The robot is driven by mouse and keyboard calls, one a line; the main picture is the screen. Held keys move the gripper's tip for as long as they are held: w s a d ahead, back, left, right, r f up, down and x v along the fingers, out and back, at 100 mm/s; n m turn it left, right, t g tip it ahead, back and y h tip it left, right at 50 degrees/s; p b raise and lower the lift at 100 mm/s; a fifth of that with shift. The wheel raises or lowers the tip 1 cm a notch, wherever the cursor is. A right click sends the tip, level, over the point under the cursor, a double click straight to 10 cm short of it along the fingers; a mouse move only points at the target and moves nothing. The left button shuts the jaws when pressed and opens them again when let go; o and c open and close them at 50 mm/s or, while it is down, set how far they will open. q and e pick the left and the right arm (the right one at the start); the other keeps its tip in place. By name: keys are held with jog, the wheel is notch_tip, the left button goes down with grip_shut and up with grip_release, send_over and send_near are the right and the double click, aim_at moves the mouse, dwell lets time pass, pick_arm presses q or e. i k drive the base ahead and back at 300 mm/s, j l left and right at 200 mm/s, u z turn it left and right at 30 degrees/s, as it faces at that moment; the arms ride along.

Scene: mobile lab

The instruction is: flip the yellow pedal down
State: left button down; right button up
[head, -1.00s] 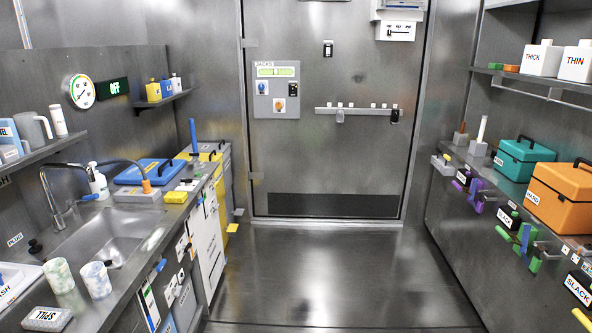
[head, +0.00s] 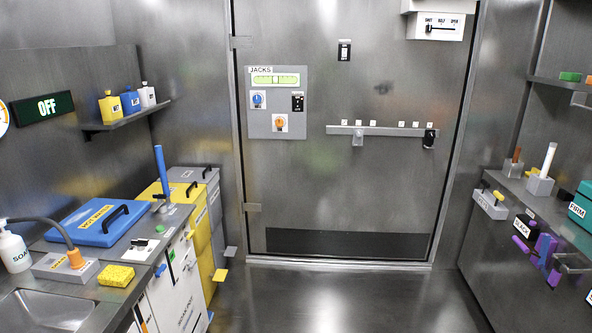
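The yellow pedal (head: 220,274) sticks out low from the front of the yellow bin (head: 202,262), at the far end of the left counter. It is a small flat tab a little above the floor. The yellow bin's lid (head: 152,189) looks shut, and part of the bin is hidden behind the counter. Neither of my grippers shows in the head view.
A grey bin (head: 208,190) with its own grey pedal (head: 231,251) stands behind the yellow one. The left counter (head: 130,258) holds a blue lidded box (head: 95,222) and a yellow sponge (head: 115,276). The floor (head: 325,295) ahead is clear.

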aim_at(220, 275)
jog(key=i, duration=1.7)
jog(key=i+l+u, duration=0.2)
jog(key=i+u, duration=0.25)
jog(key=i, duration=0.3)
jog(key=i+l+u, duration=0.45)
jog(key=i, duration=0.3)
jog(key=i+l+u, duration=0.45)
jog(key=i+l, duration=0.2)
jog(key=l, duration=0.05)
